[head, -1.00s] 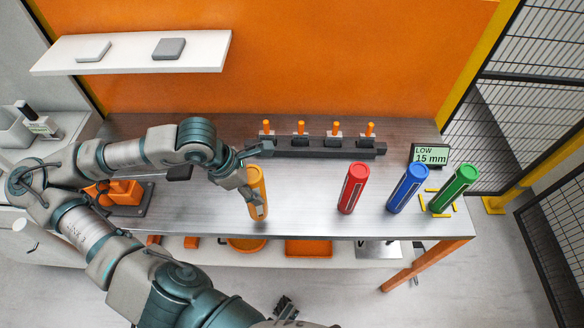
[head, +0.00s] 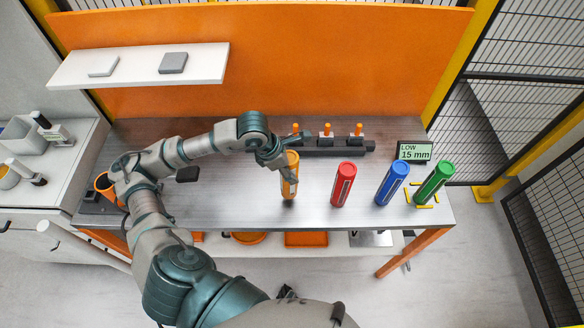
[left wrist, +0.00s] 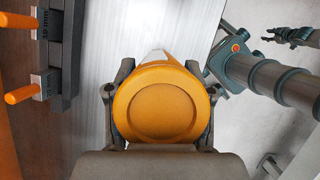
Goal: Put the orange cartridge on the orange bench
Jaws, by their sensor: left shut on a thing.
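The orange cartridge (head: 290,183) is upright over the steel top of the orange bench (head: 235,190), left of the red cartridge. Whether its lower end touches the top, I cannot tell. My left gripper (head: 284,164) is shut on the cartridge near its upper end. In the left wrist view the round orange cap (left wrist: 160,108) sits between the two fingers (left wrist: 160,120). My right gripper (left wrist: 291,37) shows small in the left wrist view, away from the cartridge; its jaws are too small to read.
A red cartridge (head: 343,184), a blue one (head: 392,183) and a green one (head: 434,183) stand to the right. The bench's middle-left front is clear.

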